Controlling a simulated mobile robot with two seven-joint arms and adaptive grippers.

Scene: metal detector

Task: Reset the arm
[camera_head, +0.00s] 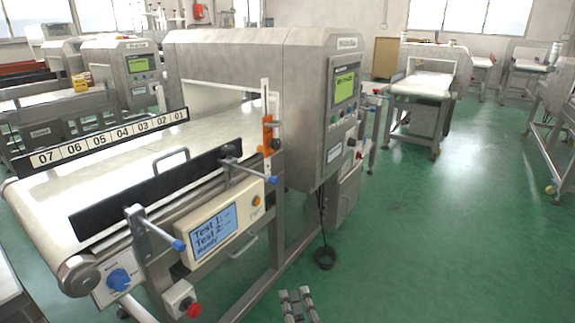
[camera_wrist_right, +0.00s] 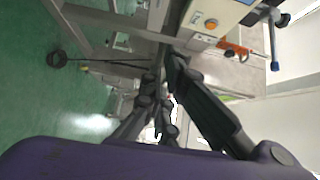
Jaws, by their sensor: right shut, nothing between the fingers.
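My right gripper (camera_head: 297,304) shows at the bottom edge of the head view, low in front of the metal detector (camera_head: 228,62) and above the green floor. In the right wrist view its dark fingers (camera_wrist_right: 165,95) come together, shut and empty. The machine's conveyor belt (camera_head: 130,160) lies to the left of the gripper, and the gripper is apart from it. The control box with a blue screen (camera_head: 214,228) is mounted on the conveyor's near side; it also shows at the top of the right wrist view (camera_wrist_right: 215,18). My left gripper is not in view.
A red emergency button (camera_head: 193,309) and a blue knob (camera_head: 119,279) sit at the conveyor's near end. Blue-tipped handles (camera_head: 178,245) stick out from the side rail. A black cable (camera_head: 324,258) hangs to the floor. Open green floor (camera_head: 430,240) lies to the right.

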